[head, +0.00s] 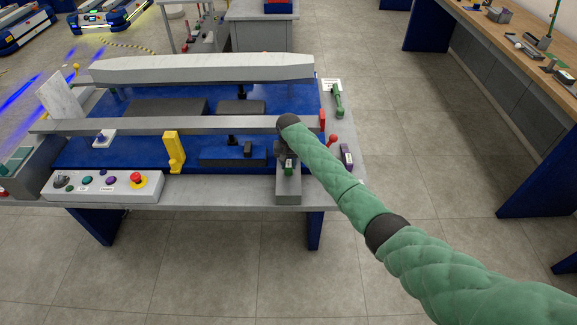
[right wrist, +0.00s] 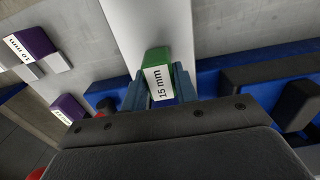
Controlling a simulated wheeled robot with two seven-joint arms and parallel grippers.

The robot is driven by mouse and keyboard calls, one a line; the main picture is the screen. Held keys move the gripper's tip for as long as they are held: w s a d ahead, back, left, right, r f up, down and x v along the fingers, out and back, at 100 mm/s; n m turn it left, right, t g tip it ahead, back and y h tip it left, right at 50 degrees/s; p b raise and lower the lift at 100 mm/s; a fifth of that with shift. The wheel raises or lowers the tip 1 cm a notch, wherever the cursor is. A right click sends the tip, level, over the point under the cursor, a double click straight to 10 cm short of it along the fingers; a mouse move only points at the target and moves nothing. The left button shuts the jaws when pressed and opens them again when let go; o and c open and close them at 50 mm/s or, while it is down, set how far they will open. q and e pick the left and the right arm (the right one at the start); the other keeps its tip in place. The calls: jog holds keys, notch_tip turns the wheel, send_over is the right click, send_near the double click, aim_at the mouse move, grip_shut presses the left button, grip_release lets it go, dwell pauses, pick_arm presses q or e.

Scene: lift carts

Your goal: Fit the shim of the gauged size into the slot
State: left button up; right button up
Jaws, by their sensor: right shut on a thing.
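A green shim labelled "15 mm" (right wrist: 160,78) sits between the fingers of my right gripper (right wrist: 158,90) in the right wrist view. The right gripper (head: 285,157) is shut on it, over the front right part of the bench in the head view. The shim also shows there as a small green piece (head: 288,169), above or at a grey block (head: 288,191). Whether it touches that block, I cannot tell. A slot is not clearly visible. Purple labelled pieces (right wrist: 31,43) (right wrist: 68,108) show in the right wrist view. My left gripper is out of view.
The blue bench (head: 90,153) carries a long grey bar (head: 190,125), a yellow upright (head: 174,150) and a button panel (head: 110,186).

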jog(key=shift+w+b, duration=0.4)
jog(key=shift+w, duration=0.15)
